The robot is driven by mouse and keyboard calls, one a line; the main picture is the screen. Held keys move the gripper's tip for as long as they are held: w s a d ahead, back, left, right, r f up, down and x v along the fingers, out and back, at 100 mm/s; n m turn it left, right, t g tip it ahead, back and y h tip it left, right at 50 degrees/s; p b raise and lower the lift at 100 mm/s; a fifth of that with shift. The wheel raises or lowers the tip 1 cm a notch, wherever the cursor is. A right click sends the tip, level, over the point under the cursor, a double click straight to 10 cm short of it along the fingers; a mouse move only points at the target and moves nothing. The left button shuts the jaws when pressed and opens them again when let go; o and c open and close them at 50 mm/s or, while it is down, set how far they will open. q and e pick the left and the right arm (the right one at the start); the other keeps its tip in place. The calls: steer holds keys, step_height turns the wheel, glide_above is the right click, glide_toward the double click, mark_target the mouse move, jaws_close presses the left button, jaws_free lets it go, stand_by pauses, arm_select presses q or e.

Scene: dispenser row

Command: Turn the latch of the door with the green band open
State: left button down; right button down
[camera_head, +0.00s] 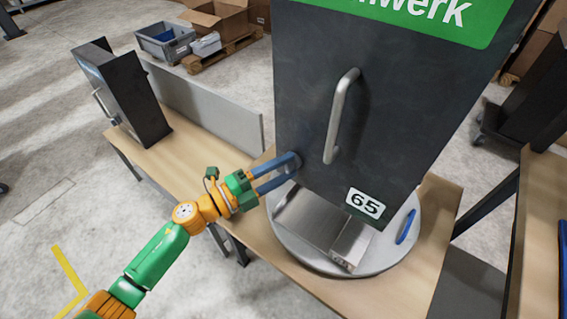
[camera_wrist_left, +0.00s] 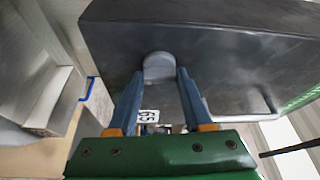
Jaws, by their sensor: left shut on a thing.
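The dark grey door (camera_head: 310,105) with the green band (camera_head: 420,14) is on a tall unit. It has a silver bar handle (camera_head: 341,115) and a white label (camera_head: 365,204) reading 65. The latch (camera_head: 285,158) is a rounded grey piece at the lower left edge. It also shows in the left wrist view (camera_wrist_left: 158,66), between the blue fingertips. My left gripper (camera_head: 291,169) is shut on the latch, one finger on each side. The door looks closed. My right gripper is in neither view.
The unit stands over a round grey base (camera_head: 300,259) with a metal tray (camera_head: 306,216) and a blue handle (camera_head: 406,226), on a wooden table (camera_head: 420,275). A smaller dark unit (camera_head: 137,90) stands at left. A low grey panel (camera_head: 220,115) runs behind my left gripper.

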arm_select(q)
steer(key=shift+r+m+p, duration=0.15)
steer(key=shift+m+p, duration=0.25)
steer(key=shift+m, duration=0.4)
steer(key=shift+y, duration=0.3)
steer(key=shift+c, duration=1.6)
jaws_free()
steer(key=shift+s, duration=0.1)
steer(key=b+v, duration=0.1)
steer(key=v, duration=0.6)
steer(key=shift+b, duration=0.35)
